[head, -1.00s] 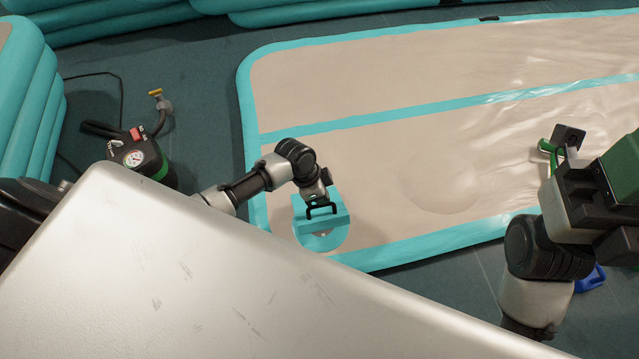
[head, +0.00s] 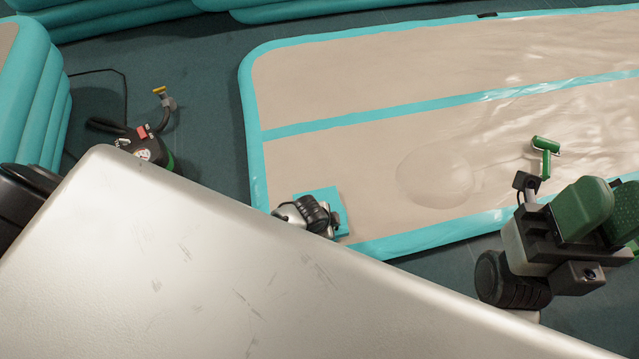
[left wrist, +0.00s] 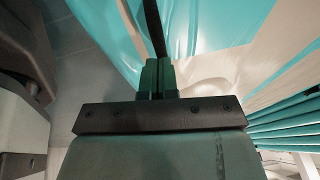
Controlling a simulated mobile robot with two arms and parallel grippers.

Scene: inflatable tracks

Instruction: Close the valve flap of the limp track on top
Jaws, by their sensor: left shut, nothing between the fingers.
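The limp track (head: 340,80) is beige with a teal border, wrinkled at the right and with a shallow bulge. Its teal valve flap (head: 325,194) is at the near left corner, partly covered by my left wrist. I cannot tell whether it lies fully shut; the valve is hidden. My left gripper's fingers are hidden in the head view; in the left wrist view the left gripper (left wrist: 157,74) is shut and empty, with a dark strip beyond the fingertips and teal material around. My right gripper (head: 603,212), with green finger pads, is open and empty at the right.
A green-handled tool (head: 544,152) lies on the track near my right gripper. A pump with a gauge (head: 146,148) and hose stands on the dark floor at the left. My pale body covers the lower left.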

